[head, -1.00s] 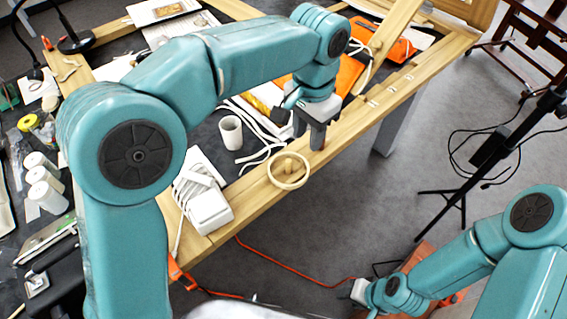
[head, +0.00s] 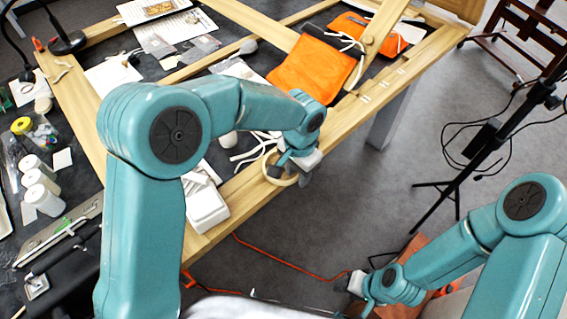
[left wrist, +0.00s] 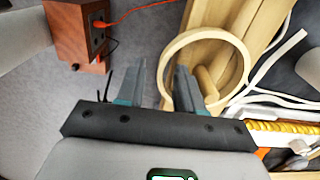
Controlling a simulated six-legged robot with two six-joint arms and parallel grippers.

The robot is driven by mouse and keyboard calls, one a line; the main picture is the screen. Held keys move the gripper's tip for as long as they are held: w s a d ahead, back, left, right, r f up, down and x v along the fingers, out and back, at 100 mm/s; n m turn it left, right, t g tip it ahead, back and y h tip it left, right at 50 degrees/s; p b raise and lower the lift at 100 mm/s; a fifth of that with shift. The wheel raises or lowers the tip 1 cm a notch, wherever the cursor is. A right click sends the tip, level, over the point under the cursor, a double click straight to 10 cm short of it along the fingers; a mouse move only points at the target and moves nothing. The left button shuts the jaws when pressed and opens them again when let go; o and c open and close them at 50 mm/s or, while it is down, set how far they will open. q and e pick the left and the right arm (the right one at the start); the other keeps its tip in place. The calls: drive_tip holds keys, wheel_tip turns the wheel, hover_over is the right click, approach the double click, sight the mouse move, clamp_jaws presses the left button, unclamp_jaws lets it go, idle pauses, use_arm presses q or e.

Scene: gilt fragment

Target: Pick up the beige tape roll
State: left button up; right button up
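The beige tape roll (head: 265,167) is a pale ring lying at the edge of the wooden frame (head: 245,198), partly hidden by my left gripper (head: 289,173) in the head view. In the left wrist view the tape roll (left wrist: 240,53) lies around a short wooden peg (left wrist: 208,88). My left gripper (left wrist: 160,78) is open there. One finger overlaps the near side of the ring and the other is outside it, over the floor. Whether they touch the roll I cannot tell. My right gripper (head: 357,285) is low at the right, away from the roll; its fingers are unclear.
A white box (head: 206,208) sits on the frame left of the roll. White straps (head: 247,155) lie behind it. An orange pouch (head: 315,68) is farther back. A black tripod (head: 440,190) stands on the floor at right. An orange cable (head: 290,262) crosses the floor.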

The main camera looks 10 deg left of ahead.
use_arm(q)
drive_tip(key=shift+s+f, duration=0.1)
drive_tip(key=shift+s, duration=0.05)
clamp_jaws()
